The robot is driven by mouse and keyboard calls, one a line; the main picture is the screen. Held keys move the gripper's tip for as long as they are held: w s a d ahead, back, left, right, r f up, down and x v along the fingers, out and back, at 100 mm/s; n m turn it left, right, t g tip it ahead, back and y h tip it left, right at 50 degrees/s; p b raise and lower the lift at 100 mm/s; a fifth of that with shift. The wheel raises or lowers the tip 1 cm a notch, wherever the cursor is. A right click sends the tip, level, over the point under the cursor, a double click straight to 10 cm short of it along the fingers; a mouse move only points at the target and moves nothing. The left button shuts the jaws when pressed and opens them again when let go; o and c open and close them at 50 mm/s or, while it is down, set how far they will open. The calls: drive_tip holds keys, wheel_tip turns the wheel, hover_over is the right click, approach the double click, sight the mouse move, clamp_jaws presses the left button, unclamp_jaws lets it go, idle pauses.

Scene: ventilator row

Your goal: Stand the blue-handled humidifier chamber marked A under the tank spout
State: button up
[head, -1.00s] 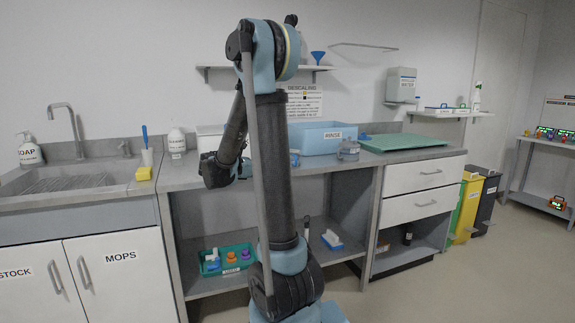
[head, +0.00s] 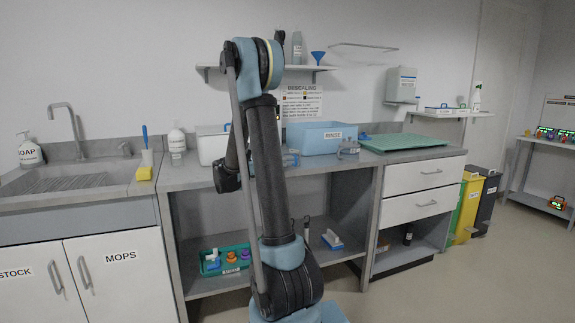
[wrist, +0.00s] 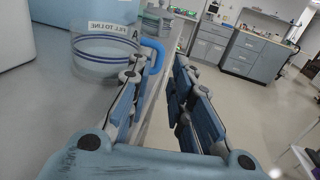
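In the wrist view, a clear round chamber (wrist: 100,50) with a blue handle (wrist: 153,57) stands on the counter, with a fill-line label and a partly visible letter that looks like A. My gripper (wrist: 165,75) is open, its two fingers apart. The handle is close to the left finger's tip; I cannot tell whether they touch. In the head view my arm hides most of the gripper and this chamber. The wall tank (head: 402,84) hangs at the back right above the green tray; its spout is too small to make out.
A blue RINSE tub (head: 322,139) and a white bin (head: 212,147) stand at the counter's back. Another clear chamber (head: 348,148) stands before the tub's right end. The green tray (head: 405,142) lies right of it. A sink (head: 70,178) is at left.

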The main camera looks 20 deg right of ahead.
sight(296, 159)
drive_tip(key=shift+x, duration=4.6)
drive_tip(key=shift+c, duration=0.2)
clamp_jaws()
